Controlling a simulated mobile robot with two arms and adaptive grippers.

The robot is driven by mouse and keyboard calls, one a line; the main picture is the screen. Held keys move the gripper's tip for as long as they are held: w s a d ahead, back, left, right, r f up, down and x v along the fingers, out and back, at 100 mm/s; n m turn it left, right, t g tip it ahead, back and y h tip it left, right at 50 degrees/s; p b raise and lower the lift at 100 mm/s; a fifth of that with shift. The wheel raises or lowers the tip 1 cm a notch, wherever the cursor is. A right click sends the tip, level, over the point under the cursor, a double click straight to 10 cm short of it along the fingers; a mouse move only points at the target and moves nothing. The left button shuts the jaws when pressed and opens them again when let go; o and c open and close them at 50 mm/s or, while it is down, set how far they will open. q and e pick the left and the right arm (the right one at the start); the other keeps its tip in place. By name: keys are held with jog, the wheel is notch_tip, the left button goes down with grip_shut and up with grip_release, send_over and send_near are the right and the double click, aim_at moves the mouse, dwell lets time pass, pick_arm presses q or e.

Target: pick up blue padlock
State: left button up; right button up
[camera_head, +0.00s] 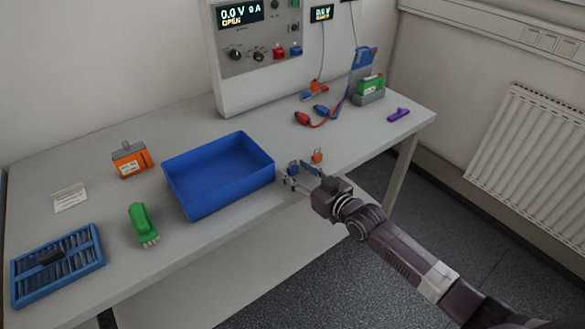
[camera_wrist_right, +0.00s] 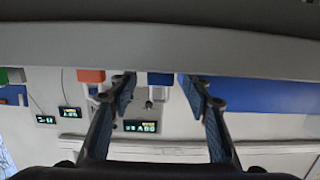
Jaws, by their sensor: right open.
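A small blue padlock (camera_head: 293,167) stands on the table near its front edge, just right of the blue tray. My right gripper (camera_head: 301,176) is open and close in front of it. In the right wrist view, which looks upside down, the blue padlock (camera_wrist_right: 160,79) appears between the two open fingers (camera_wrist_right: 160,90). I cannot tell whether the fingers reach past it. My left gripper is not in view.
An orange-red padlock (camera_head: 317,157) stands close to the right of the blue one. The blue tray (camera_head: 232,200) is close on the left.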

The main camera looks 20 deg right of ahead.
jog(key=shift+x, duration=1)
jog(key=shift+c, duration=0.4)
grip_shut()
